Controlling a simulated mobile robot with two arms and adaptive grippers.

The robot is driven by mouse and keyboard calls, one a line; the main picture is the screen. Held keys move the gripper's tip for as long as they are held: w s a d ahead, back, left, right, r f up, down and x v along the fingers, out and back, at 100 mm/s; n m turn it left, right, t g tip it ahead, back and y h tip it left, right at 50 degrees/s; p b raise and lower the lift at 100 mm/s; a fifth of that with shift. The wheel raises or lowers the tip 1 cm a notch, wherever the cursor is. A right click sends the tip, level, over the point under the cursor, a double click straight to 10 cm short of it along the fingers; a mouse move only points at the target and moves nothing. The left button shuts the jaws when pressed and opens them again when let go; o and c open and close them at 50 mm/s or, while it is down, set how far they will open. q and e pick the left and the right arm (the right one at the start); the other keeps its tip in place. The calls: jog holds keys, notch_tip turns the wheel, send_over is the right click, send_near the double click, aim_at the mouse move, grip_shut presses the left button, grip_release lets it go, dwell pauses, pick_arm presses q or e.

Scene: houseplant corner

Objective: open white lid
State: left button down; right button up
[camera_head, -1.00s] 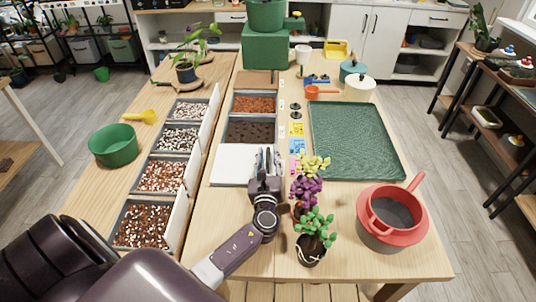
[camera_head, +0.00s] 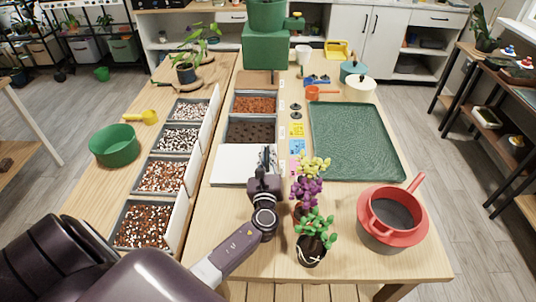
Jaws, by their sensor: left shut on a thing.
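The white lid (camera_head: 235,165) is a flat white panel near the front of the row of soil boxes on the main table. It appears to lie flat over the nearest box. My left gripper (camera_head: 267,158) reaches over the right edge of the lid. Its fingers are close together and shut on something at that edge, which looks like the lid. The fingers hide the contact point. My right gripper is not in view.
Flowering plants (camera_head: 307,190) stand close to the right of my left gripper, with a potted green plant (camera_head: 313,240) in front. A red pot (camera_head: 392,215) and a green tray (camera_head: 355,140) are at right. Open soil boxes (camera_head: 250,130) lie behind the lid.

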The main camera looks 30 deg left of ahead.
aim_at(251, 161)
pick_arm(q)
jog(key=s+a+r+n+p, duration=0.4)
jog(key=s+a+r+n, duration=0.5)
jog(key=a+r+n, duration=0.4)
jog(key=shift+a+r+n, duration=0.3)
jog(key=shift+a+n, duration=0.6)
jog(key=shift+a, duration=0.05)
jog(key=shift+s, duration=0.1)
jog(key=c, duration=2)
grip_release()
jog(key=v, duration=1.2)
jog(key=shift+s, duration=0.1)
